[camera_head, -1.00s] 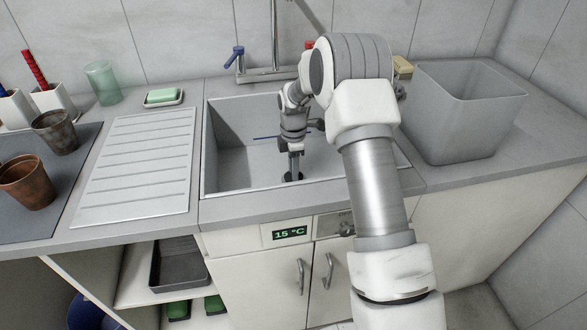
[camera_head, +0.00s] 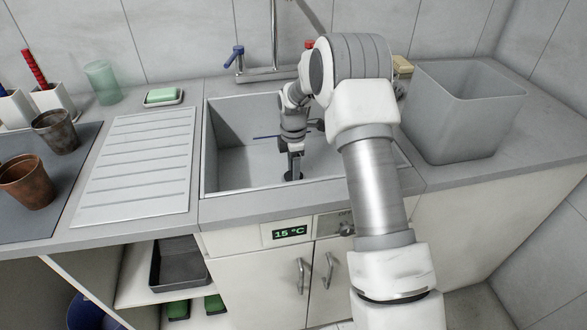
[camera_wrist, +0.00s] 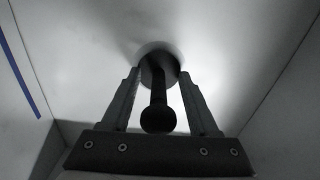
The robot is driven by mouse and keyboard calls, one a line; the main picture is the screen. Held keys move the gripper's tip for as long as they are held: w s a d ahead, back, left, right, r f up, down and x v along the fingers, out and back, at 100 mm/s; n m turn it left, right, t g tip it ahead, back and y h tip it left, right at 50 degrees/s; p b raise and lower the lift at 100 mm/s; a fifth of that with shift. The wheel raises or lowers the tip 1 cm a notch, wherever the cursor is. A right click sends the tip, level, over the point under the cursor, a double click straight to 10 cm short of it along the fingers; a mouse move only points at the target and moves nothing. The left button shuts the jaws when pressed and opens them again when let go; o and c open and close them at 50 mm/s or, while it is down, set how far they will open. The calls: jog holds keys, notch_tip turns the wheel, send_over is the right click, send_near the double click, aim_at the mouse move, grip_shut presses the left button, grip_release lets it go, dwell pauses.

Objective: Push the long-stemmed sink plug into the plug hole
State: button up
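The dark long-stemmed sink plug (camera_wrist: 158,92) is in the wrist view, its round knob towards the camera and its wide disc (camera_wrist: 158,70) at the far end against the pale sink floor. A pale ring shows just beyond the disc; I cannot tell how deep the plug sits in the plug hole, which the disc hides. My gripper (camera_wrist: 160,76) has one finger on each side of the plug, with gaps beside the stem and knob. In the head view my gripper (camera_head: 294,172) points down into the sink, low near its front wall, largely covering the plug.
The sink (camera_head: 228,168) has walls close around my gripper. The tap (camera_head: 272,72) stands behind it. A grey bin (camera_head: 455,130) is on the right counter, and a ribbed drainboard (camera_head: 135,165) lies left. A blue strip (camera_wrist: 22,75) shows in the wrist view.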

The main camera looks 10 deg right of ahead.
notch_tip(320, 180, up, 17)
jog(key=p, duration=0.4)
jog(key=shift+r, duration=0.2)
